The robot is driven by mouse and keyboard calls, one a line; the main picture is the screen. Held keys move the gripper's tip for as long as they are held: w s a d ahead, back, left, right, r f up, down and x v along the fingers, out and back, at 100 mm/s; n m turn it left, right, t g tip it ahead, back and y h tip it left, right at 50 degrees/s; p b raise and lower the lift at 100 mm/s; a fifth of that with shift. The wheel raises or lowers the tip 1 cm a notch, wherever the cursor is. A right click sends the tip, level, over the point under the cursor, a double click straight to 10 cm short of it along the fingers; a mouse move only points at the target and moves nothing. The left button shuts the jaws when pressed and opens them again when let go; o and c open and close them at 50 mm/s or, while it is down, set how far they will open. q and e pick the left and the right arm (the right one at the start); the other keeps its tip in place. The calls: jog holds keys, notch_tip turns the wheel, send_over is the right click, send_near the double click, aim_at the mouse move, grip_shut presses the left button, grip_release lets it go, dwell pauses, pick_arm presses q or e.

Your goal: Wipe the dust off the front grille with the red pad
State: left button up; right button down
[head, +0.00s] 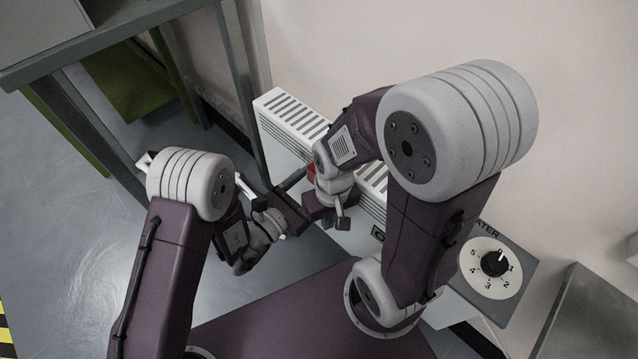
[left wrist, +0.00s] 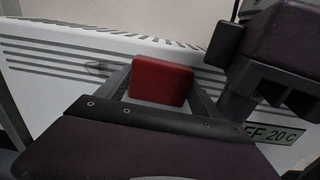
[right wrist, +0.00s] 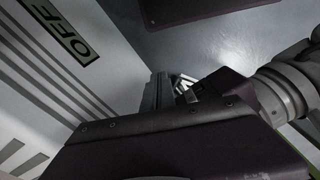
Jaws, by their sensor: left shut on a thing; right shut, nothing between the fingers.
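The red pad (left wrist: 160,82) is held between the fingers of my left gripper (head: 302,184). In the left wrist view it is in front of the white heater's slotted front grille (left wrist: 60,55); I cannot tell if it touches. Only a sliver of the pad (head: 311,173) shows in the head view. A grey dust smudge (left wrist: 98,68) lies on the grille left of the pad. My right gripper (head: 341,218) is shut and empty in front of the heater (head: 278,137), close to the left gripper. In the right wrist view, its fingers (right wrist: 158,92) are beside the front panel.
A dial board (head: 492,263) stands right of the heater. A grey metal table (head: 110,45) stands at the upper left, near my left arm. The floor (head: 70,210) at the left is clear.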

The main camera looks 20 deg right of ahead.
aim_at(308, 176)
pick_arm(q)
jog(key=shift+w+a+f+g, duration=0.15)
jog(key=shift+w+a+g, duration=0.15)
jog(key=shift+w, duration=0.25)
jog(key=shift+w+a+f+g, duration=0.1)
jog(key=shift+w+a+g, duration=0.15)
jog(key=shift+w, duration=0.25)
jog(key=shift+w+a+t, duration=0.15)
jog(key=shift+w+t, duration=0.1)
jog(key=shift+w, duration=0.25)
jog(key=shift+w+a+r+b, duration=0.1)
jog(key=shift+w+a, duration=0.3)
jog(key=shift+w, duration=1.15)
jog(key=shift+w+a+f+b, duration=0.1)
jog(key=shift+w+a, duration=0.35)
jog(key=shift+w, duration=1.1)
jog(key=shift+w+a+r+b, duration=0.1)
jog(key=shift+w+a, duration=0.3)
jog(key=shift+w, duration=1.15)
pick_arm(e)
jog(key=shift+w+t, duration=0.3)
jog(key=shift+w, duration=0.7)
pick_arm(q)
jog(key=shift+p+v, duration=0.6)
jog(key=shift+v, duration=2.4)
pick_arm(e)
jog(key=shift+r, duration=0.6)
pick_arm(q)
jog(key=shift+a, duration=0.1)
